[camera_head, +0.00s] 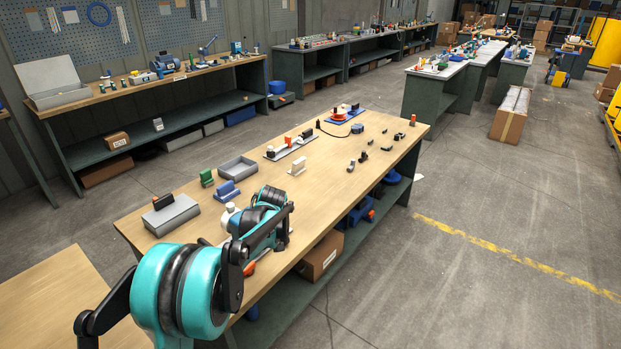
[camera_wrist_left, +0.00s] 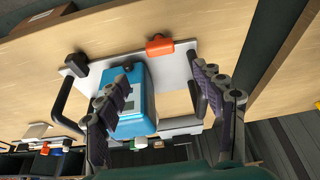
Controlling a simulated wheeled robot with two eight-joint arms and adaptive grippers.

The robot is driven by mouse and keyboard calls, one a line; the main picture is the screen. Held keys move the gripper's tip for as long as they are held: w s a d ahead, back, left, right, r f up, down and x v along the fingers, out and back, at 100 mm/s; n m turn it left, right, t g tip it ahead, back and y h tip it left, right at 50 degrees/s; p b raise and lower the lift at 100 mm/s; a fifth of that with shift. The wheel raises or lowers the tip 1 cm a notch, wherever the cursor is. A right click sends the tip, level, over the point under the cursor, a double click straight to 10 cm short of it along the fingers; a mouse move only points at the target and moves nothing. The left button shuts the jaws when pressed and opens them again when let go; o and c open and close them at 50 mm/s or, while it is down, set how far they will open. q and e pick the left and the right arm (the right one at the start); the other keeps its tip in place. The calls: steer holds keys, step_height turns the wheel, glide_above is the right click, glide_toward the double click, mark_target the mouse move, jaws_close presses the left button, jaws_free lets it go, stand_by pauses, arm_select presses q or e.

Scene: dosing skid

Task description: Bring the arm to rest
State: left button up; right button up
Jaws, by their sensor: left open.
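My left gripper (camera_wrist_left: 160,78) is open in the left wrist view, with one dark finger on each side of the picture. A blue box-shaped unit (camera_wrist_left: 138,105) with a small grey display shows between the fingers, closer to the left one. I cannot tell its distance from the fingers. It is on a pale plate (camera_wrist_left: 180,72) with an orange knob (camera_wrist_left: 160,46) and a black knob (camera_wrist_left: 76,66). In the head view my teal left arm reaches over the near part of the wooden bench (camera_head: 300,200); its fingertips cannot be made out there. My right gripper is not in view.
Near the arm on the bench are a grey block (camera_head: 171,217) with a black top, a blue holder (camera_head: 227,191), a green piece (camera_head: 206,178) and a grey tray (camera_head: 238,167). Small parts lie farther back. Open floor (camera_head: 450,270) is to the right.

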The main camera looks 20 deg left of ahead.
arm_select(q)
steer(key=s+d+r+m+t+h, duration=0.25)
steer(key=s+d+r+m, duration=0.6)
steer(key=s, duration=0.55)
steer(key=s+d+m+t+h, duration=0.1)
steer(key=s+d+m, duration=0.1)
steer(key=s+d, duration=0.2)
steer(key=s+d+f+m+t, duration=0.1)
steer(key=s+d+m+t, duration=0.1)
steer(key=s, duration=0.7)
steer(key=d+m, duration=0.1)
steer(key=d, duration=0.1)
steer(key=shift+d+f+h, duration=0.25)
steer(key=shift+d+h, duration=0.1)
steer(key=shift+d, duration=0.05)
